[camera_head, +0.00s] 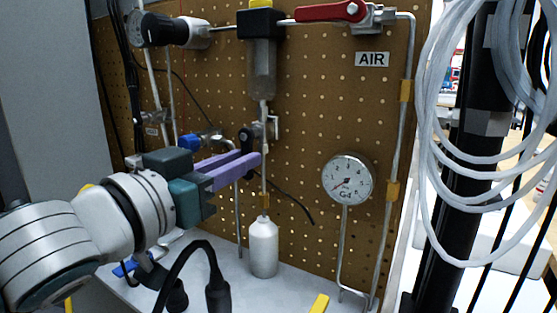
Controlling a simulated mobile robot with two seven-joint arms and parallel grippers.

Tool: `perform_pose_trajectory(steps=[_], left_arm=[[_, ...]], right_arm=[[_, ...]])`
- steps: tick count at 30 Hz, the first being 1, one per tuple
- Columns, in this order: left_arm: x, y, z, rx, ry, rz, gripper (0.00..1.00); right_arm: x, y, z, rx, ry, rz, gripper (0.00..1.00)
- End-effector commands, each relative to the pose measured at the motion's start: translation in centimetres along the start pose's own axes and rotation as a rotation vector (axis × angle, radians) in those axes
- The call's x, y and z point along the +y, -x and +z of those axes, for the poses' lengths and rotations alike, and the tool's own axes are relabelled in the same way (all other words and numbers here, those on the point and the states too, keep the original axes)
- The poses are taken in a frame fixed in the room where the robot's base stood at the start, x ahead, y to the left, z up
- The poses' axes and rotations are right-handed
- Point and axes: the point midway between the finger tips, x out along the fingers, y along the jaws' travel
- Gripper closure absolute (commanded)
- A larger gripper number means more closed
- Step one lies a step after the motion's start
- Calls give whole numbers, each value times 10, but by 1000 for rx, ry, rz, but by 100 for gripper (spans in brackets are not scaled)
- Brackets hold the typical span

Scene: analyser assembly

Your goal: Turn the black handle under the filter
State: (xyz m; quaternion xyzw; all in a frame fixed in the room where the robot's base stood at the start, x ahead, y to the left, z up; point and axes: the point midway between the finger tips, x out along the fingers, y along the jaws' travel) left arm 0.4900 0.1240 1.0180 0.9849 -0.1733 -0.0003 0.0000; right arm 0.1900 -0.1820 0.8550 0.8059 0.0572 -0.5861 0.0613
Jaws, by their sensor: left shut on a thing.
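The filter (262,68) is a clear grey bowl with a black and yellow top, high on the brown pegboard. Below it, on the thin vertical pipe, is the black handle (246,138), partly hidden by my fingers. My left gripper (254,160) comes in from the left with purple fingers. Its fingertips are at the handle, just under the filter, and it is shut on the handle. The exact contact is hard to see at this size. My right gripper is not in view.
A red lever (330,11) sits on the top pipe above the AIR label (372,60). A round gauge (347,180) is mounted to the right. A white bottle (264,248) stands below the pipe. White coiled tubing (440,130) hangs at the right. Black cables (215,285) rise in front.

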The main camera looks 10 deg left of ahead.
Motion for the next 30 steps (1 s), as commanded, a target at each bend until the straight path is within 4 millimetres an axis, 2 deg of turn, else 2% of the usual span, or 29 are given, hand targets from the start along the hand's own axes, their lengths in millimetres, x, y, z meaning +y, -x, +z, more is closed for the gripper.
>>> perform_pose_trajectory(steps=[17, 23, 30], left_arm=[[0, 0, 0, 0, -17, 1, 100], [-3, 0, -2, 1, -93, 0, 100], [-8, 0, -4, 1, -280, -1, 100]], right_arm=[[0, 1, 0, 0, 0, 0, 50], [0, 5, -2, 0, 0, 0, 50], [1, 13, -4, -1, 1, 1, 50]])
